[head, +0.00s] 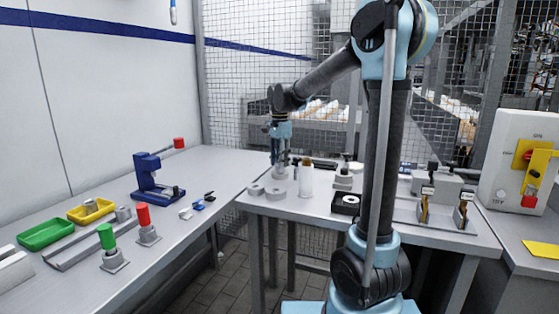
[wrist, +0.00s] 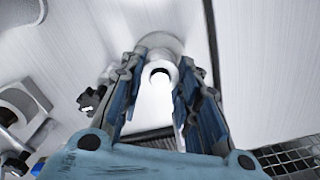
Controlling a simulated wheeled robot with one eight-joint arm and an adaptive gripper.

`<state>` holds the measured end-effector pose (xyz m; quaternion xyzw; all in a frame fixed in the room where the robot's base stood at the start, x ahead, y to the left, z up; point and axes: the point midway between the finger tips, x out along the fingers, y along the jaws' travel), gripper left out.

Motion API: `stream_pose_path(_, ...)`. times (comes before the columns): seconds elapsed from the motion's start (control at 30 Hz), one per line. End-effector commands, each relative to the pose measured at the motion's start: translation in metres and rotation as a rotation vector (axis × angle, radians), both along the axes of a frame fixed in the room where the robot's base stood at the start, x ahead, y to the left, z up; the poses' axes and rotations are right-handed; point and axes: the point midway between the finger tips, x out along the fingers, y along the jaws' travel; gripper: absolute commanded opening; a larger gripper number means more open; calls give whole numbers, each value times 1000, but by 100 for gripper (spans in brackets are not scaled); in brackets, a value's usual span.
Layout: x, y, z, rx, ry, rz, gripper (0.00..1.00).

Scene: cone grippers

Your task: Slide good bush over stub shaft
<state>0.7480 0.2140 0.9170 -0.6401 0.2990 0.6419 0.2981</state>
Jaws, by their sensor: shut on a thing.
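My gripper (head: 280,170) is low over the back left of the right-hand table in the head view. In the wrist view, my gripper's fingers (wrist: 158,95) stand on both sides of a pale, ring-ended bush (wrist: 160,70) and are shut on it. Its round dark bore faces the camera. A wider grey round part (wrist: 160,41) shows just beyond it; I cannot tell whether they touch. I cannot make out the stub shaft for certain. Two grey rings, one (head: 256,189) left of the other (head: 275,193), lie on the table in front of my gripper.
A white bottle (head: 306,178) stands close right of my gripper. A grey block (head: 343,180) and a black open box (head: 346,203) are further right. The left bench (head: 75,255) holds green and yellow trays and a blue press (head: 152,178).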

Motion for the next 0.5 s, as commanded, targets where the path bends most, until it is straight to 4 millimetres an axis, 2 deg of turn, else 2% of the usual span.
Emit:
stream_pose_path(0.17,0,0,-3,0,0,0,5)
stream_pose_path(0.2,0,0,-4,0,0,0,32)
stream_pose_path(0.3,0,0,-4,0,0,0,53)
stream_pose_path(0.5,0,0,-4,0,0,0,53)
